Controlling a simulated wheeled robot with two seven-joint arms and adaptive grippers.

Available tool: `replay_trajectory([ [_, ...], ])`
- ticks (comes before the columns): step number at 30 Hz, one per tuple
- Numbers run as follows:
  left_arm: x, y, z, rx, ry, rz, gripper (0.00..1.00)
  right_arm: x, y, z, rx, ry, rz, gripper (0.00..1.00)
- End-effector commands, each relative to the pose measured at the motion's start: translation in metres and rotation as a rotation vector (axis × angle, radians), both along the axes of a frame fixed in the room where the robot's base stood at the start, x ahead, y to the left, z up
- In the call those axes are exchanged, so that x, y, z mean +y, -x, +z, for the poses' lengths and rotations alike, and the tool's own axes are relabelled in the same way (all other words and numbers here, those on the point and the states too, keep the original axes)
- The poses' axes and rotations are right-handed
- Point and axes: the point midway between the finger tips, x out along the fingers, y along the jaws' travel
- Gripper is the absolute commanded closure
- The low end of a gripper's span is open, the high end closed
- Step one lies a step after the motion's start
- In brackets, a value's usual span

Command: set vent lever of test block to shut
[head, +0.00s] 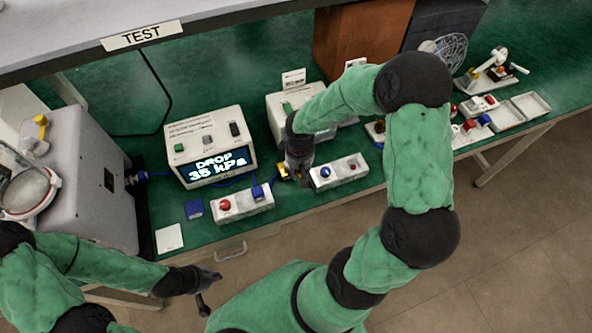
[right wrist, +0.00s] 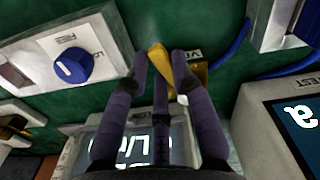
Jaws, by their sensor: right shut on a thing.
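The yellow vent lever (right wrist: 157,58) stands up between my right gripper's fingertips in the right wrist view. My right gripper (right wrist: 161,66) is shut on it. Behind it is a small brass-coloured block (right wrist: 198,76) with a partly hidden white label beginning with V. In the head view, my right gripper (head: 298,178) reaches down between two white knob boxes, and a little yellow (head: 282,172) shows beside it. The lever's marked positions cannot be read. My left gripper (head: 212,290) is open and empty in front of the bench.
A tester (head: 207,147) displays "DROP 35 kPa". White knob boxes stand left (head: 243,204) and right (head: 340,172) of my right gripper. A blue hose (right wrist: 232,48) runs close by. A grey machine (head: 85,170) stands at left; trays (head: 531,105) lie at far right.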

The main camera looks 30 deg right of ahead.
Motion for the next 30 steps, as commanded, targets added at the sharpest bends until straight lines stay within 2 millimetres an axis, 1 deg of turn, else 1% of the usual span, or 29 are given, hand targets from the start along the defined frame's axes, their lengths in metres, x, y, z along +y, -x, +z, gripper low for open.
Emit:
replay_trajectory([
  [1, -0.0001, 0.0001, 0.0037, 0.000, 0.000, 0.000, 1.00, -0.0021, 0.0000, 0.0010, 0.002, 0.000, 0.030, 1.00],
  [6, 0.0000, 0.0001, 0.0086, 0.000, 0.000, 0.000, 1.00, -0.0069, -0.0018, 0.0008, 0.000, 0.000, 0.120, 1.00],
  [12, 0.0000, 0.0001, 0.0117, 0.000, 0.000, 0.000, 1.00, -0.0098, -0.0029, 0.0000, 0.000, 0.000, 0.181, 1.00],
  [28, 0.0000, 0.0001, 0.0123, 0.000, 0.000, 0.000, 1.00, -0.0109, -0.0034, -0.0005, 0.000, 0.001, 0.206, 1.00],
  [29, 0.0000, 0.0001, 0.0123, 0.000, 0.000, 0.000, 1.00, -0.0109, -0.0035, -0.0005, 0.000, 0.001, 0.205, 0.70],
  [30, 0.0000, 0.0001, 0.0123, 0.000, 0.000, 0.000, 1.00, -0.0109, -0.0035, -0.0005, 0.000, 0.001, 0.205, 0.59],
])
